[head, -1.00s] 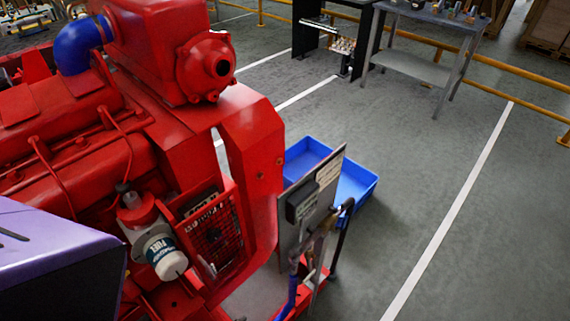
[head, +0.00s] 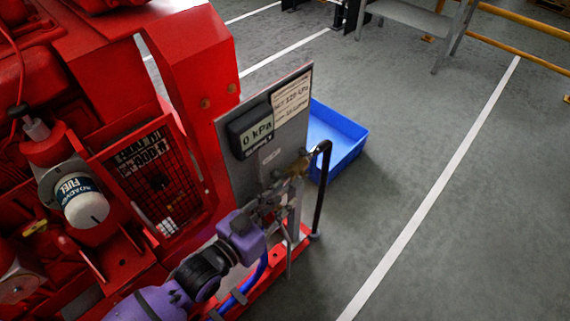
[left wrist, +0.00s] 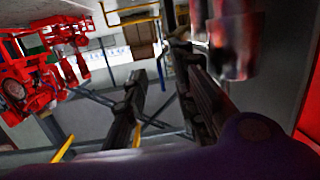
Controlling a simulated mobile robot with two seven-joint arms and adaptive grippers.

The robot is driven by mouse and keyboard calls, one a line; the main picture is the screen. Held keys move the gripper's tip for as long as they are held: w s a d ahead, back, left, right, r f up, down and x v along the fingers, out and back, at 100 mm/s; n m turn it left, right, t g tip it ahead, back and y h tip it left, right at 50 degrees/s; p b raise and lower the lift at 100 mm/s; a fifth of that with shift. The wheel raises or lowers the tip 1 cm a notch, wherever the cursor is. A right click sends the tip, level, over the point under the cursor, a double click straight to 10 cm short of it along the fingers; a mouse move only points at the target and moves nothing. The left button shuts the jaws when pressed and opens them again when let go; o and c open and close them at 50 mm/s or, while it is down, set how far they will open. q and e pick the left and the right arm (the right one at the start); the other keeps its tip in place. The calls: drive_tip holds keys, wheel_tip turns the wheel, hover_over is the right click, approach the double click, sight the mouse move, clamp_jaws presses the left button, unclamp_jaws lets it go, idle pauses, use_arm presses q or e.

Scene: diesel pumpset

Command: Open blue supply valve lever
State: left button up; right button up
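A grey panel (head: 297,105) with a gauge display (head: 250,131) reading 0 kPa stands on the red pumpset's base. A brassy valve fitting (head: 298,168) sits low at its right edge, joined to a black hose (head: 321,190). I cannot make out a blue lever on it. My purple left arm reaches in from below, and its gripper (head: 270,203) is just left of and below the fitting. Whether they touch is unclear. In the left wrist view the two dark fingers of this gripper (left wrist: 158,82) stand apart with nothing between them. My right gripper is not in view.
A blue tray (head: 338,140) lies on the floor behind the panel. The red engine (head: 185,70) with its fuel filter (head: 82,200) and mesh guard fills the left. A blue pipe (head: 242,288) runs low by my arm.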

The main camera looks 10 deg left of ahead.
sight(311, 166)
use_arm(q)
drive_tip(key=w+d+r, duration=0.1)
drive_tip(key=w+d, duration=0.1)
drive_tip(key=w, duration=0.1)
drive_tip(key=w+d+r+h+b, duration=0.1)
drive_tip(key=w+d, duration=0.1)
drive_tip(key=w, duration=0.1)
drive_tip(key=w+d+r+m+h, duration=0.1)
drive_tip(key=w+d, duration=0.1)
drive_tip(key=w, duration=0.2)
drive_tip(key=shift+d+r+t+b, duration=0.35)
drive_tip(key=shift+d+t, duration=0.05)
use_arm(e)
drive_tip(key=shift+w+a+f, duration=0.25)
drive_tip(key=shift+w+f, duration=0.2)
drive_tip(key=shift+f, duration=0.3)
use_arm(q)
clamp_jaws()
